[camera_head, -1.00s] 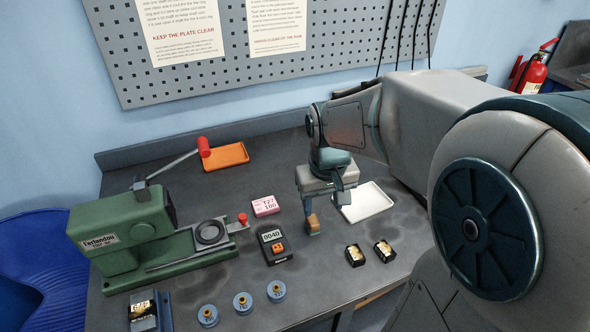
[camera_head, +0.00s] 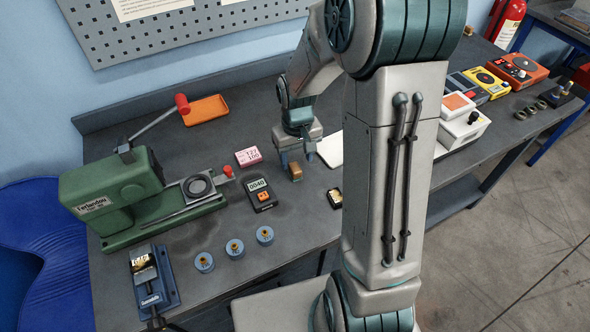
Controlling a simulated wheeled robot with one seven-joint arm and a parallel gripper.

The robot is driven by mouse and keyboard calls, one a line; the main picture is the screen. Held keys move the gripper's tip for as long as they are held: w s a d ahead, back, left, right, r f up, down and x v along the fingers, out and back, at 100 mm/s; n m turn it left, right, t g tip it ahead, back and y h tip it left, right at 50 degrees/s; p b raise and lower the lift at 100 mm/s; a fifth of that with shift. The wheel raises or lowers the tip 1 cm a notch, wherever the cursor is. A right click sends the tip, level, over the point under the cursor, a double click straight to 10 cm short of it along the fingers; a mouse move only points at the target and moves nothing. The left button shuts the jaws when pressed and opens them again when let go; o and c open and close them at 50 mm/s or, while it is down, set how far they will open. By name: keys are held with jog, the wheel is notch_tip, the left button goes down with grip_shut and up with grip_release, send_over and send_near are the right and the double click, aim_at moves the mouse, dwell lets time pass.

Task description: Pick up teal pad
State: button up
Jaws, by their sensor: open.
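I cannot make out a teal pad with certainty in the head view. My gripper (camera_head: 298,157) is open, with its fingers pointing down over the middle of the bench. A small brown block (camera_head: 295,171) is just below the fingers, close to the left one. I cannot tell whether they touch it. My arm hides part of the bench to the right of the gripper.
A device reading 0040 (camera_head: 261,194) and a pink box (camera_head: 248,156) lie left of the gripper. A white tray (camera_head: 331,149) is partly hidden behind my arm.

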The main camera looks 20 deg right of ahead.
aim_at(295, 168)
jog(key=shift+w+a+f+p, duration=0.1)
jog(key=shift+f+p, duration=0.25)
jog(key=shift+f, duration=0.95)
jog(key=shift+a+f+p, duration=0.1)
jog(key=shift+f+p, duration=0.25)
jog(key=shift+f, duration=0.95)
jog(key=c, duration=1.1)
